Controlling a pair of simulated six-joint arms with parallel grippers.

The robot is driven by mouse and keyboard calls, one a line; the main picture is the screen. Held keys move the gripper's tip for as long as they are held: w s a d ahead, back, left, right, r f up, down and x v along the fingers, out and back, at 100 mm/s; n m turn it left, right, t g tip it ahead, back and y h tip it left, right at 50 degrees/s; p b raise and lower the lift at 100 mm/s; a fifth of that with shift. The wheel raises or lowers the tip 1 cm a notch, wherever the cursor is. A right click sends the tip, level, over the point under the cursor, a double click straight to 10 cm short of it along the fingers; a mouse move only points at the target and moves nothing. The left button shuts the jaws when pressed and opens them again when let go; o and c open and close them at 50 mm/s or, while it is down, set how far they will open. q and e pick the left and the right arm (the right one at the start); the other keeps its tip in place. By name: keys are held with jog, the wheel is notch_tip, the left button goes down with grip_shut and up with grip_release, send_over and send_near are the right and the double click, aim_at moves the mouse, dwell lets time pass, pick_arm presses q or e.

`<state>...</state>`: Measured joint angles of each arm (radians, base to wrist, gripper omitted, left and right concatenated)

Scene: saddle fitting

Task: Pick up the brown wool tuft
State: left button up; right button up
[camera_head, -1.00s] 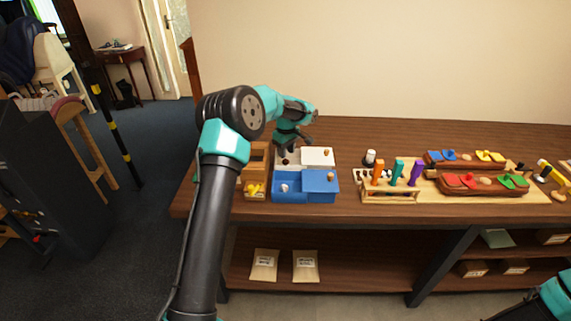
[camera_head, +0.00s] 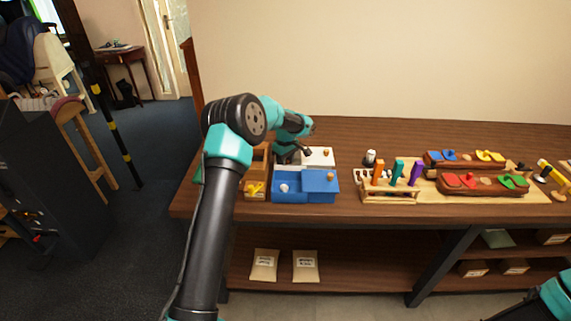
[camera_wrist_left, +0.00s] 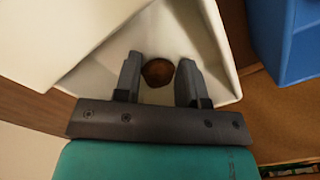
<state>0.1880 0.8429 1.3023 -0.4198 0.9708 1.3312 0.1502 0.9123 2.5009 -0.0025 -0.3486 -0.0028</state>
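The brown wool tuft (camera_wrist_left: 158,72) is a small round brown clump in the open compartment of the white box (camera_wrist_left: 205,40). It shows between the fingers of my left gripper (camera_wrist_left: 159,82) in the left wrist view. The fingers are apart, one on each side of the tuft, and I see no clear grip on it. In the head view my left gripper (camera_head: 288,155) is down at the open left part of the white box (camera_head: 320,157) and hides the tuft. My right gripper is out of view.
A blue box (camera_head: 320,187) stands in front, with a pale tuft (camera_head: 284,188) in its open part. A wooden box (camera_head: 254,196) with yellow pieces stands to the left. A rack (camera_head: 390,194) with coloured-handled tools and wooden trays (camera_head: 484,190) stand to the right.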

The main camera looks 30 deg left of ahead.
pick_arm(q)
jog(key=c, duration=0.5)
jog(key=shift+r, duration=0.1)
jog(key=shift+c, duration=0.2)
notch_tip(320, 180, up, 10)
jog(key=shift+f, duration=0.1)
dwell(0.3)
dwell(0.3)
